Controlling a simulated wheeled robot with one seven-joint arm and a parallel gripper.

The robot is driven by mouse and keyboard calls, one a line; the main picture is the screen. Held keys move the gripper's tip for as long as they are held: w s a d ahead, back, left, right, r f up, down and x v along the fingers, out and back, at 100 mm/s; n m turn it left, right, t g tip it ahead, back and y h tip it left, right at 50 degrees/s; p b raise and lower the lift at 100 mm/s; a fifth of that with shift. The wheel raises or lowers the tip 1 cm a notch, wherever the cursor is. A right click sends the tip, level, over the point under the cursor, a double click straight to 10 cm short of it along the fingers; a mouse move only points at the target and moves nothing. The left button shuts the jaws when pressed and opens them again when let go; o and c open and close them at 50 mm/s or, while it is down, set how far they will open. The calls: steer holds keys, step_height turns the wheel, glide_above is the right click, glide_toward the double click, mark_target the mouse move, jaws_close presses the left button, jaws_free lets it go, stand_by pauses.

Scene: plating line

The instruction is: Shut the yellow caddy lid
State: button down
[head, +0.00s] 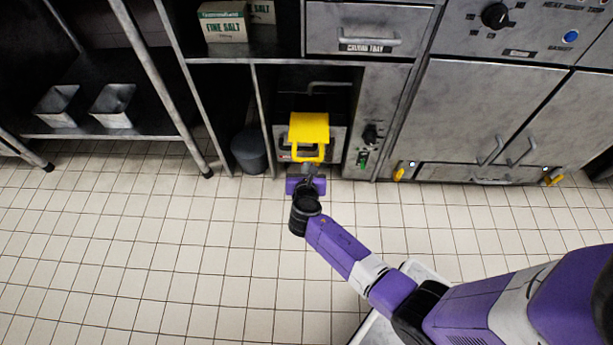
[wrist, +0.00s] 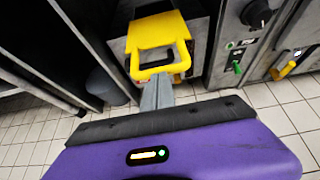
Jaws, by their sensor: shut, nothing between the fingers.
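The yellow caddy lid (head: 309,125) is in a low bay of the steel counter in the head view, with a yellow loop handle at its near edge. It also shows at the top of the wrist view (wrist: 152,32). The grey metal caddy (head: 338,142) is partly hidden behind and below the lid. I cannot tell the lid's exact angle. My gripper (head: 308,167) is shut and empty, just in front of the handle. In the wrist view the closed fingers (wrist: 157,88) reach up to the handle's lower bar; I cannot tell whether they touch.
A dark bin (head: 249,151) stands left of the caddy. A panel with a black knob and green switch (head: 362,158) is close on the right. Steel cabinets (head: 485,110) continue rightward. A shelf with metal tins (head: 113,104) is at left. The tiled floor (head: 180,240) is open.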

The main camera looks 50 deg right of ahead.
steer(key=shift+w+d, duration=0.1)
steer(key=shift+d, duration=0.1)
glide_toward(309, 130)
steer(key=x, duration=0.2)
steer(key=b+x, duration=0.1)
steer(key=x, duration=0.2)
steer(key=shift+a+f, duration=0.2)
steer(key=shift+f, duration=0.1)
steer(key=shift+w+d+r, duration=0.15)
steer(key=shift+w+d, duration=0.15)
steer(key=shift+d, duration=0.1)
steer(key=shift+s+a+r, duration=0.1)
steer(key=shift+s+a, duration=0.05)
steer(key=shift+a, duration=0.05)
steer(key=f+p+v, duration=0.1)
steer(key=p+v, duration=0.6)
steer(key=v, duration=0.6)
steer(key=shift+s+a, duration=0.35)
steer(key=shift+a, duration=0.15)
